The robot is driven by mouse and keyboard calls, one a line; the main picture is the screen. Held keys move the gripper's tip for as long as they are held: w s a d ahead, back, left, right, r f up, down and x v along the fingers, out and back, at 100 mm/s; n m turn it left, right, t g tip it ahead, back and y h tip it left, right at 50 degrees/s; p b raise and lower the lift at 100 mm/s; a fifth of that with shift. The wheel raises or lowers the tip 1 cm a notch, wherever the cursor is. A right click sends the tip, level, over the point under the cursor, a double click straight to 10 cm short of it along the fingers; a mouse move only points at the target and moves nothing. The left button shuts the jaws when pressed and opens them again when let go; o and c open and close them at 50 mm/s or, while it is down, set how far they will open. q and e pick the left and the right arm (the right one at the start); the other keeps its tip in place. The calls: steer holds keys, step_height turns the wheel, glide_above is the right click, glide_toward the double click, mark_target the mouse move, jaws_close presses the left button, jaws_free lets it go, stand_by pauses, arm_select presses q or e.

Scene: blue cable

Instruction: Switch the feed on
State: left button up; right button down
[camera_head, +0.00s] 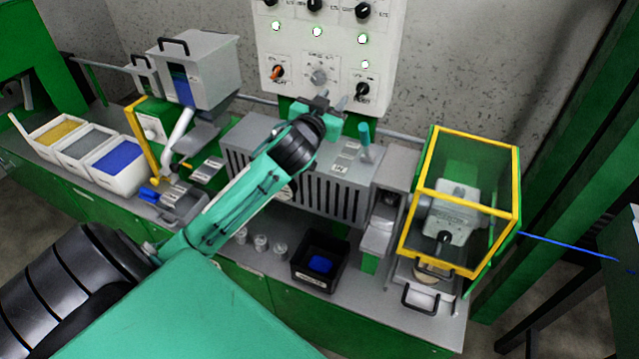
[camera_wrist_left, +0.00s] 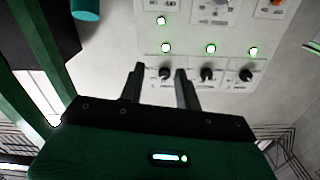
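A white control panel (camera_head: 340,48) on the wall carries two rows of rotary knobs with lit lamps between them. The lower row has an orange knob (camera_head: 277,73), a grey knob (camera_head: 319,76) and a black knob (camera_head: 362,91). The labels are too small to read, so I cannot tell which is the feed switch. My left gripper (camera_head: 333,100) is in front of the panel's lower part. In the left wrist view its open fingers (camera_wrist_left: 160,80) appear either side of one black knob (camera_wrist_left: 166,72), seemingly without contact; the gap in depth is unclear. My right gripper is out of view.
Below the panel stands a grey slotted box (camera_head: 320,190). A yellow-framed guard (camera_head: 470,150) covers a machine on the right. A hopper (camera_head: 195,72) and material bins (camera_head: 115,165) are on the left. A blue cable (camera_head: 570,245) runs at the right.

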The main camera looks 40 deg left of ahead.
arm_select(q)
steer(key=s+d+f+g, duration=0.2)
steer(key=s+f, duration=0.2)
steer(key=f, duration=0.3)
steer(key=s+d+f+g, duration=0.2)
steer(key=s+d+f, duration=0.1)
steer(key=f, duration=0.4)
steer(key=shift+s+d+f+g+h, duration=0.15)
steer(key=shift+s+d+g+h, duration=0.2)
steer(key=shift+s, duration=0.3)
steer(key=shift+a, duration=0.1)
